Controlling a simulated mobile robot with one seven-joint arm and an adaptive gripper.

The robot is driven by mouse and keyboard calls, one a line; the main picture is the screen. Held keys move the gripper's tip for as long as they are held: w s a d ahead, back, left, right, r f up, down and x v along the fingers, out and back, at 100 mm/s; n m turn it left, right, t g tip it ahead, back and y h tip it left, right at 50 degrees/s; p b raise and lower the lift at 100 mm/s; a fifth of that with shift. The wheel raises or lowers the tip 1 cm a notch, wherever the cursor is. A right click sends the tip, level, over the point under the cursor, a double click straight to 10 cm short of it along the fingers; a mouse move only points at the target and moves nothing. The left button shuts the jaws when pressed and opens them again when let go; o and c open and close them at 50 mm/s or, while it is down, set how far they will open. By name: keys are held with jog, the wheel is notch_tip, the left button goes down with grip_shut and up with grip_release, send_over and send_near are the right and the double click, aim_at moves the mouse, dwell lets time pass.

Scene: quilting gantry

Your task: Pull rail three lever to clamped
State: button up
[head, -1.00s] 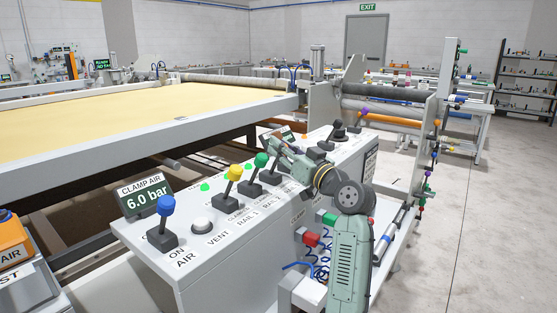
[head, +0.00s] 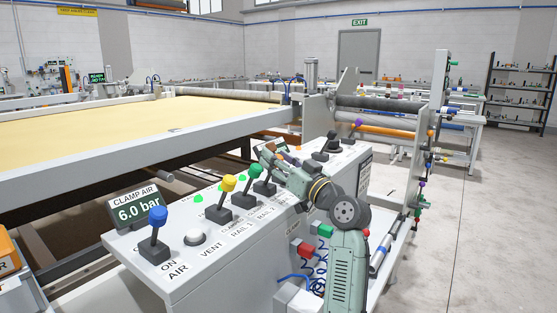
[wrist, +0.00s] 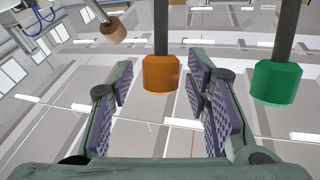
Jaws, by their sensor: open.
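The console (head: 215,262) carries a row of levers. The lever past the green-knobbed rail 2 lever (head: 255,172) shows its dark base (head: 264,188); its knob is hidden by my gripper (head: 268,153) in the head view. In the wrist view an orange knob (wrist: 162,74) on a dark shaft sits across the gap between the fingers of my open gripper (wrist: 160,100). I see no finger touching it; its depth relative to the pads is hard to tell. The green knob (wrist: 278,82) is to the right, outside the fingers.
Left on the console are a yellow-knobbed rail 1 lever (head: 228,184), a white vent button (head: 195,237) and a blue-knobbed air lever (head: 157,216). The clamp air display (head: 139,211) reads 6.0 bar. Floor at right is clear.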

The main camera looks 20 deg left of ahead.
jog(key=v, duration=1.2)
jog(key=shift+f, duration=0.15)
